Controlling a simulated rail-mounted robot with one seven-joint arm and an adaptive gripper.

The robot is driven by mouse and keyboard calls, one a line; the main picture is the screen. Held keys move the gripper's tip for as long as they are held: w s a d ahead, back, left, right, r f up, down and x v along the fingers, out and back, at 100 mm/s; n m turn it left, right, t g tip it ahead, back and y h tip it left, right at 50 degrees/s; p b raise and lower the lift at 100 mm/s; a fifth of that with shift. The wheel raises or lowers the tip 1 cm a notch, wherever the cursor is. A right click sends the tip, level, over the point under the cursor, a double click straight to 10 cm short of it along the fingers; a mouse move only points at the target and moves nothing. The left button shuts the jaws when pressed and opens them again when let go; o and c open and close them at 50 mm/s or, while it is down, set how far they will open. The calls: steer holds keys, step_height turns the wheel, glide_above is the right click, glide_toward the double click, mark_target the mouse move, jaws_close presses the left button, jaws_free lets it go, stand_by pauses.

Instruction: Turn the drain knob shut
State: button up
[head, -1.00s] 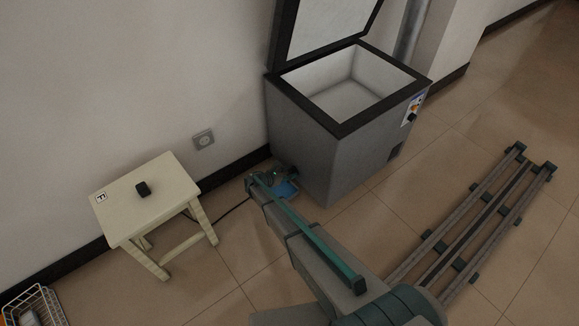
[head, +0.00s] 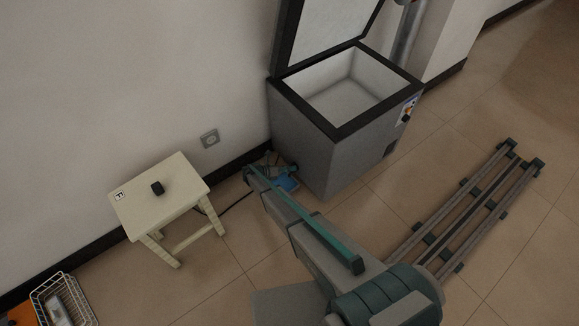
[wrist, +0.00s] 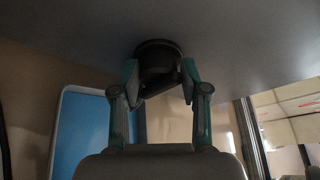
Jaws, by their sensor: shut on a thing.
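The drain knob (wrist: 155,62) is a dark round knob on the grey side wall of the chest freezer (head: 303,150). In the wrist view my gripper (wrist: 160,82) has one finger on each side of the knob and is shut on it. In the head view my gripper and the knob sit low at the freezer's left side, mostly hidden behind my arm. How far the knob is turned cannot be told. A blue tray (head: 287,183) lies on the floor below the knob; it also shows in the wrist view (wrist: 82,135).
The freezer lid (head: 325,30) stands open. A wire basket (head: 62,300) is at the lower left.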

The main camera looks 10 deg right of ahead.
steer(key=shift+w+a+f, duration=0.1)
steer(key=shift+w+a, duration=0.05)
steer(key=shift+w, duration=0.1)
steer(key=o, duration=1)
steer(key=shift+o, duration=0.3)
steer(key=shift+s, duration=0.15)
steer(key=v, duration=1.2)
